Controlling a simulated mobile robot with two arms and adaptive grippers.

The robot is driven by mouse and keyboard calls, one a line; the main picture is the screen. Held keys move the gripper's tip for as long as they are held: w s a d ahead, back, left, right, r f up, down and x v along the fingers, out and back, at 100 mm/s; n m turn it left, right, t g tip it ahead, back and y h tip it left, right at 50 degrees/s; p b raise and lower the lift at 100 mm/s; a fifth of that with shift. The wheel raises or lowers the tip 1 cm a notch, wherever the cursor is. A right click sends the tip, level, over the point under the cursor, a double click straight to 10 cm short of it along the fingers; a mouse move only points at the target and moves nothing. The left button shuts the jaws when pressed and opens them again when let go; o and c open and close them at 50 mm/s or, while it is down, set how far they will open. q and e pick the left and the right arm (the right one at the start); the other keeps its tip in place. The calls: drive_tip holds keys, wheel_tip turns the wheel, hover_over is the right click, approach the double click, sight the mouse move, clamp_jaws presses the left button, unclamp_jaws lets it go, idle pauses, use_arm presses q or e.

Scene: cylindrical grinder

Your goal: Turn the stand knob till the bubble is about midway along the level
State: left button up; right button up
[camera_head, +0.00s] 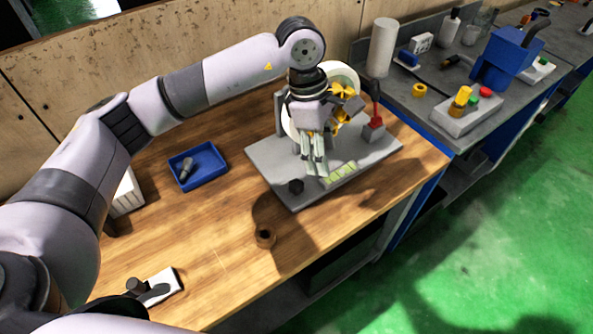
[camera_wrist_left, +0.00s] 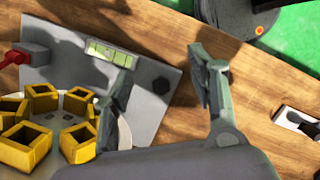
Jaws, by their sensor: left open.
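The grey stand (camera_head: 262,165) lies on the wooden bench. Its dark knob (camera_head: 296,186) is at the near left corner, and it also shows in the wrist view (camera_wrist_left: 161,86). The green level (camera_head: 338,173) lies right of the knob, and it also shows in the wrist view (camera_wrist_left: 112,53). Its bubble is too small to place for sure. My left gripper (camera_head: 314,168) is open and points down over the stand. In the wrist view the knob appears between the fingers (camera_wrist_left: 163,92), apart from both. My right gripper is not in view.
A pale wheel with yellow cups (camera_wrist_left: 28,144) stands behind the gripper. A red-handled part (camera_head: 373,130) is on the stand's right.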

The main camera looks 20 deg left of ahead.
sight(296, 184)
use_arm(q)
drive_tip(key=w+a+y, duration=0.2)
drive_tip(key=a+y, duration=0.1)
drive_tip(key=a, duration=0.3)
wheel_tip(296, 184, down, 16)
drive_tip(key=p, duration=0.5)
drive_tip(key=shift+w+a+r, duration=0.1)
drive_tip(key=shift+r, duration=0.05)
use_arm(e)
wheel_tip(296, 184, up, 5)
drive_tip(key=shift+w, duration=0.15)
use_arm(q)
drive_tip(key=shift+c, duration=0.2)
